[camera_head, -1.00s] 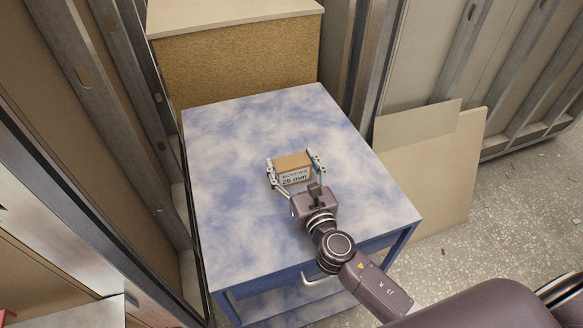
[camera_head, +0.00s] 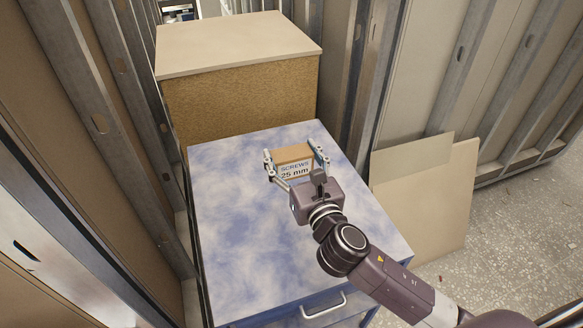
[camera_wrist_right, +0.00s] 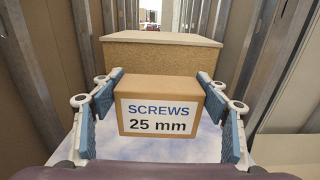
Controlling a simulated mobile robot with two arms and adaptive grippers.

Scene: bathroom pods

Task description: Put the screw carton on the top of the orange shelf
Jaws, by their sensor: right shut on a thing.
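The screw carton (camera_head: 294,171) is a small brown box with a white label reading "SCREWS 25 mm". My right gripper (camera_head: 293,153) is shut on its left and right sides. The carton is upright and appears to be above the blue cart top, near its far right part. In the right wrist view the carton (camera_wrist_right: 160,112) sits level between the two blue finger pads. A block with speckled orange-brown sides and a flat beige top (camera_head: 238,45) stands behind the cart; this looks like the orange shelf. Its top is bare. My left gripper is not in view.
The blue-and-white cart top (camera_head: 240,225) is otherwise clear, with a handle (camera_head: 324,306) at its front. Metal wall studs (camera_head: 150,130) run close along the left. Flat panels (camera_head: 425,195) lean at the right, beside open speckled floor (camera_head: 500,240).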

